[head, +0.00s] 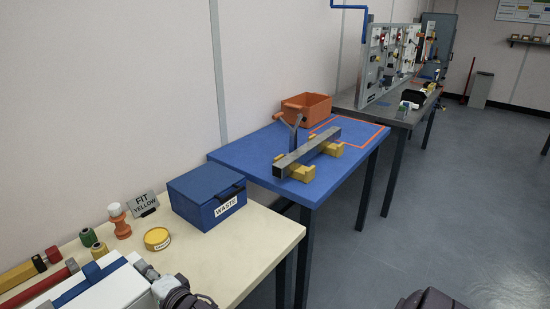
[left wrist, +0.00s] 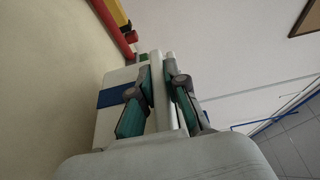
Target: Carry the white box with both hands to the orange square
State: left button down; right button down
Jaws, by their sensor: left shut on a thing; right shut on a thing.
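The white box (head: 118,292) with a blue band shows at the bottom left of the head view, over the cream table. It also shows in the left wrist view (left wrist: 112,121). My right gripper (head: 149,272) is shut on the box's right side. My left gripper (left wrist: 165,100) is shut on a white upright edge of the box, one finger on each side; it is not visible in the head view. The orange square (head: 384,127) is an outline on the blue table (head: 237,154), partly hidden by the grey beam.
A blue waste box (head: 201,193), a yellow tin (head: 157,239) and small coloured parts stand on the cream table (head: 262,228). On the blue table, a grey beam (head: 310,145) rests on yellow blocks, with an orange bin (head: 310,104) behind. Floor at right is clear.

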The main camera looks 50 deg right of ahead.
aim_at(348, 127)
jog(key=z, duration=2.3)
jog(key=i+l+z, duration=0.1)
jog(key=z, duration=0.25)
jog(key=i+z, duration=0.1)
jog(key=z, duration=0.25)
jog(key=i+l+z, duration=0.1)
jog(key=z, duration=0.3)
jog(key=i, duration=4.05)
jog(key=i+u, duration=0.25)
jog(key=u, duration=0.25)
jog(key=i+u, duration=0.3)
jog(key=u, duration=1.6)
jog(key=k, duration=0.05)
